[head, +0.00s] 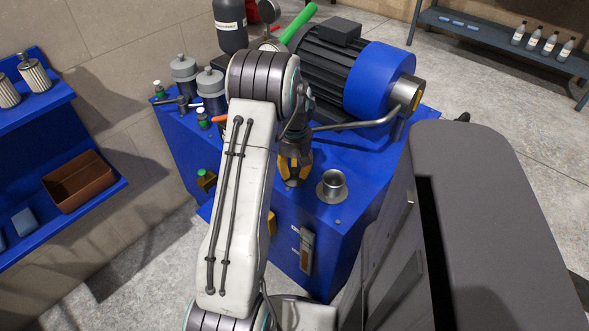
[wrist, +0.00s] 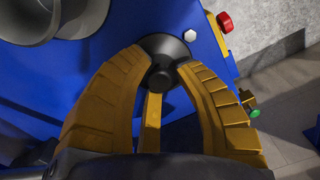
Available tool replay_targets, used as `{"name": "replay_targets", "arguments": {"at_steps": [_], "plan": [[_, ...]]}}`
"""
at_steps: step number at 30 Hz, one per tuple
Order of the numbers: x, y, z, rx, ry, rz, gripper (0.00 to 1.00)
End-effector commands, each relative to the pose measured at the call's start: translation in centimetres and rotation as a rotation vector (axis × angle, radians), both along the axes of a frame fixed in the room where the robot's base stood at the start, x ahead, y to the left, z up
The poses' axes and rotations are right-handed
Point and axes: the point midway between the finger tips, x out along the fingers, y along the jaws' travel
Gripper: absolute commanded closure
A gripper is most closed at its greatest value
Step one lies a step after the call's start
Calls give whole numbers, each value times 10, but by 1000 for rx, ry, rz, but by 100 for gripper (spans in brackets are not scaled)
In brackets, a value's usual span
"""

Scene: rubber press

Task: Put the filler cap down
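The filler cap (wrist: 163,47) is a round black disc with a dark knob. In the wrist view it sits between the tips of my yellow-fingered gripper (wrist: 163,66). The fingers look closed around the knob, and the disc lies just beyond the tips. In the head view my gripper (head: 293,183) points down over the front of the blue tank top (head: 350,165), left of the open metal filler neck (head: 332,186). The neck also shows at the wrist view's upper left (wrist: 45,18). I cannot tell whether the cap touches the blue surface.
A motor with a blue end (head: 375,80) and a bent pipe (head: 360,124) stand behind my gripper. Grey canisters (head: 210,82) stand at the back left. A pale bolt head (wrist: 190,35) and a red button (wrist: 225,22) are close to the cap. A sight gauge (head: 306,250) is on the front.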

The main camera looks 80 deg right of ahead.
Motion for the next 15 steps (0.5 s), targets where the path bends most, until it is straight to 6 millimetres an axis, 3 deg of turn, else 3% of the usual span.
{"name": "replay_targets", "arguments": {"at_steps": [4, 15], "plan": [[0, 0, 0, 0, 0, 0, 59], [0, -1, 8, -2, -1, 0, 59]]}}
